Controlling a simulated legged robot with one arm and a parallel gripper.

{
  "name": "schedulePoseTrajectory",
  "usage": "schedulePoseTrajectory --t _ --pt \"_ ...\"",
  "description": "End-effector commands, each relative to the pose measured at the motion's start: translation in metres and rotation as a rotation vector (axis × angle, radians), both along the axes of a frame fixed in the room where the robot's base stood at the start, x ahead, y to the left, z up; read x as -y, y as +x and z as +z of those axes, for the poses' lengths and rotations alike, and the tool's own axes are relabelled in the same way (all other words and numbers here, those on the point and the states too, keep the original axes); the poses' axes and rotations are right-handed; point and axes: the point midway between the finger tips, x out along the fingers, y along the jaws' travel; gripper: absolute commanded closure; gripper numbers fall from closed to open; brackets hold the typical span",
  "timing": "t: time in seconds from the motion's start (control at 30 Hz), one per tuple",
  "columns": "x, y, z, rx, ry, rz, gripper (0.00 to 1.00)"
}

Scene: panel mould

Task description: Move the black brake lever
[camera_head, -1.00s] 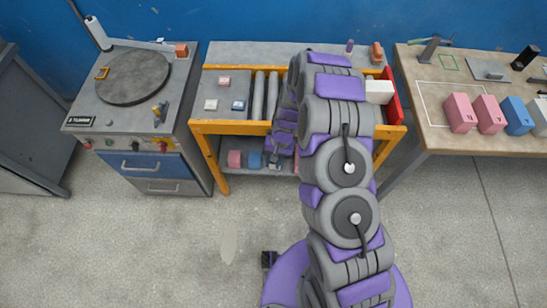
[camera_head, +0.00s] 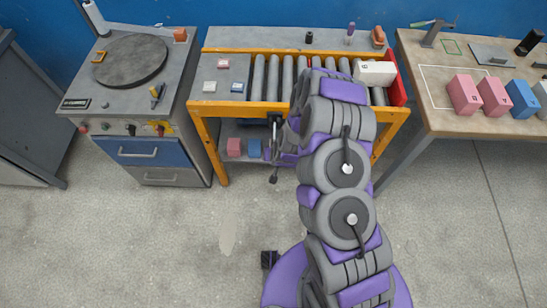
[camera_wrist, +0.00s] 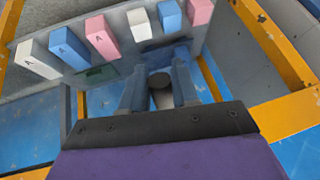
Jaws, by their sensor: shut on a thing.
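The black brake lever (camera_head: 275,119) shows in the head view at the front orange rail of the roller table, just left of my arm. Part of it is hidden behind my arm. In the wrist view my gripper (camera_wrist: 160,78) has its two blue-grey fingers on either side of a dark round end (camera_wrist: 161,80), which looks like the lever's handle. My gripper is shut on it. In the head view the fingers are mostly hidden by my own wrist, below the front rail.
The roller table (camera_head: 240,105) carries a white box (camera_head: 375,73) near a red end plate (camera_head: 397,83). Several pink, blue and white blocks stand on its lower shelf, including a blue block (camera_wrist: 69,47). A workbench (camera_head: 445,122) stands right, a turntable cabinet (camera_head: 110,105) left.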

Motion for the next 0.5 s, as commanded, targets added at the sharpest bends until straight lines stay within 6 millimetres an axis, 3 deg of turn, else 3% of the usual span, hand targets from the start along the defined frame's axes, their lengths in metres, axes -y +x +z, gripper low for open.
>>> schedulePoseTrajectory --t 0.13,0.5 --pt "0.000 -0.001 -0.013 0.058 -0.004 0.004 1.00" --pt "-0.001 0.006 -0.019 0.141 -0.006 0.004 1.00"
